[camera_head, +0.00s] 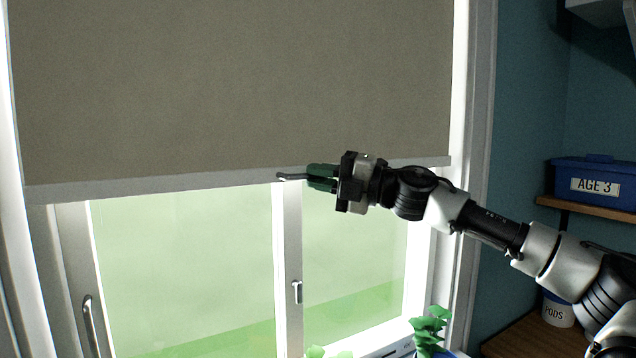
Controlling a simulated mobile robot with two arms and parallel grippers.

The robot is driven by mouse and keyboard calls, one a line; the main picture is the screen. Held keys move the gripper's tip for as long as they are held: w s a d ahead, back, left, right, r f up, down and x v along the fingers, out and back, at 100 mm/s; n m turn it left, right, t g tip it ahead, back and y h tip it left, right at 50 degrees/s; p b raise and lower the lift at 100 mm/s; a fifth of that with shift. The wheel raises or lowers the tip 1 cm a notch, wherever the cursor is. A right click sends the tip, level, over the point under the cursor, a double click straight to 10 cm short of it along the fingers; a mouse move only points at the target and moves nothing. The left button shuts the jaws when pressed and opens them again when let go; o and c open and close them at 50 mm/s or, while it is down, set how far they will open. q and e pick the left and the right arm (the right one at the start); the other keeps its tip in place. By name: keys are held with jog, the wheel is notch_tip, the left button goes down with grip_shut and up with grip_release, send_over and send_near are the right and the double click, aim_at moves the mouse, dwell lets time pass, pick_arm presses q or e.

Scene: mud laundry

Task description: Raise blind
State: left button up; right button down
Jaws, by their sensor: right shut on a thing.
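A grey-brown roller blind (235,85) covers the upper part of the window. Its pale bottom bar (150,185) hangs slightly tilted across the window, a little higher on the right. A small grey pull handle (288,177) sits at the middle of the bar. My right gripper (312,178) reaches in from the right and is shut on the pull handle, with its green-tipped fingers at the bar. My left gripper is not in view.
Below the bar, the window panes (185,265) show, with a window handle (297,292) at the centre frame. A green plant (430,328) stands at the lower right near the sill.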

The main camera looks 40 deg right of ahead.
notch_tip(320, 180, up, 6)
jog(key=p, duration=0.4)
jog(key=shift+r+p, duration=0.15)
jog(key=shift+p, duration=0.2)
jog(key=shift+r+p, duration=0.5)
jog(key=shift+r, duration=0.05)
jog(key=c, duration=1.2)
grip_release()
jog(key=shift+o, duration=0.2)
jog(key=shift+f, duration=0.1)
jog(key=b+v, duration=1)
jog(key=shift+s+d, duration=0.2)
jog(key=shift+s, duration=0.1)
jog(key=shift+f, duration=0.2)
